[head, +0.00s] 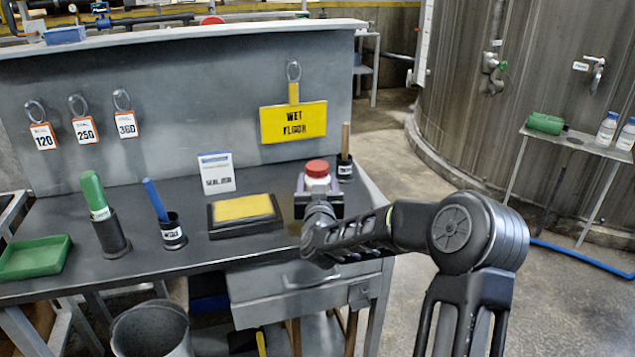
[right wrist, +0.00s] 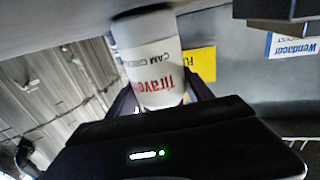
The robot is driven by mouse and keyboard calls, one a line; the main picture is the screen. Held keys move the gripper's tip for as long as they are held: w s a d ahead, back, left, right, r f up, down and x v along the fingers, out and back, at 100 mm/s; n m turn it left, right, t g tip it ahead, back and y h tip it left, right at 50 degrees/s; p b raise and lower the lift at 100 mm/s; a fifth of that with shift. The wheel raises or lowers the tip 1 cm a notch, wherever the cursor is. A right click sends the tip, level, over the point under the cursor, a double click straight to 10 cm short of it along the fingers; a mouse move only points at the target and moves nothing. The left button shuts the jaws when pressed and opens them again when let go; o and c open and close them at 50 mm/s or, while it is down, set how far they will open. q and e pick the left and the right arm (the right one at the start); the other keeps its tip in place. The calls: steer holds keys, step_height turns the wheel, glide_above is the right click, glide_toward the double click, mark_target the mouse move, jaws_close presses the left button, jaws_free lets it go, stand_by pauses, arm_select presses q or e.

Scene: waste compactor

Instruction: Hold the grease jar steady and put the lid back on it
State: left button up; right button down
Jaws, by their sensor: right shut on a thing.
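The grease jar (head: 317,184) is white and upright at the right end of the dark bench top. A red lid (head: 317,168) shows on top of its mouth; I cannot tell whether it is fully seated. My right gripper (head: 319,201) is shut on the jar, with its fingers on either side of the body. In the right wrist view the labelled jar (right wrist: 155,60) sits between the two fingers, its base by the grey bench surface. The lid is hidden there. My left gripper is not in view.
A yellow pad in a black tray (head: 216,233) lies left of the jar. A small sign (head: 216,171) stands behind it. A black cup with a wooden handle (head: 345,167) stands close behind right. Dark holders and a green tray (head: 35,257) are farther left.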

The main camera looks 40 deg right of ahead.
steer(key=shift+f, duration=0.15)
steer(key=shift+c, duration=2.1)
jaws_free()
steer(key=shift+r, duration=0.2)
steer(key=b+v, duration=0.1)
steer(key=v, duration=1.1)
